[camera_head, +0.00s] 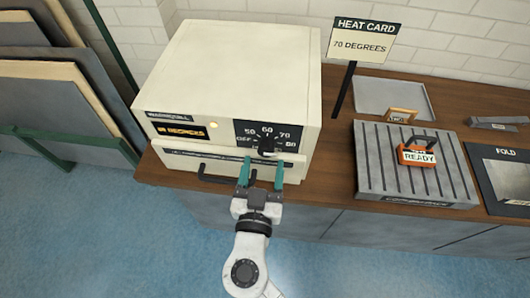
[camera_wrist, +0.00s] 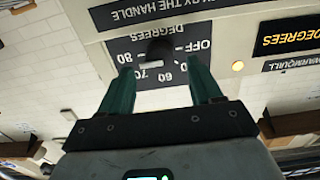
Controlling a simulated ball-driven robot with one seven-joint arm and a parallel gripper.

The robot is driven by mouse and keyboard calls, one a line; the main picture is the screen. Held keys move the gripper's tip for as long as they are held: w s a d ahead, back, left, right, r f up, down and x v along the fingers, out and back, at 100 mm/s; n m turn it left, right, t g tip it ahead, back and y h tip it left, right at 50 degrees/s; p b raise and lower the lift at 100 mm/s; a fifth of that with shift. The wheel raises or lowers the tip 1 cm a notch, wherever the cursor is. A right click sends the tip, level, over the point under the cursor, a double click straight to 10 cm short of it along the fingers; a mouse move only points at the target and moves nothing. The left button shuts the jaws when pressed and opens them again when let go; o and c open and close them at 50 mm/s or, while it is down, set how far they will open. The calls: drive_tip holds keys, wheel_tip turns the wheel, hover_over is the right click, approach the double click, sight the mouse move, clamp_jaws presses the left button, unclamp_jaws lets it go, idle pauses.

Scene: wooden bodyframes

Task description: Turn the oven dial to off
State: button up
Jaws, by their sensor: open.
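The cream oven (camera_head: 230,75) stands on the wooden counter. Its black dial panel (camera_head: 285,132) is at the front right, marked OFF, 50, 60, 70 and 80. The black dial (camera_head: 267,146) sits in the panel. In the wrist view the panel appears upside down, with the dial (camera_wrist: 158,50) near the top middle and a pale mark close to the 70; its exact setting is hard to read. My gripper (camera_head: 261,168) is open and empty in front of the panel. In the wrist view its teal fingertips (camera_wrist: 160,70) are spread either side of the dial's line, seemingly short of it.
A handle (camera_head: 215,178) juts from the oven's lower front. An amber lamp (camera_head: 213,125) glows left of the panel. A heat card (camera_head: 362,42) reads 70 degrees. A ribbed grey block (camera_head: 375,180) holds an orange READY item (camera_head: 418,152). Panels (camera_head: 50,100) lean at left.

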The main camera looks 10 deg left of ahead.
sight(266, 148)
drive_tip(key=shift+w, duration=1.45)
drive_tip(key=c, duration=1)
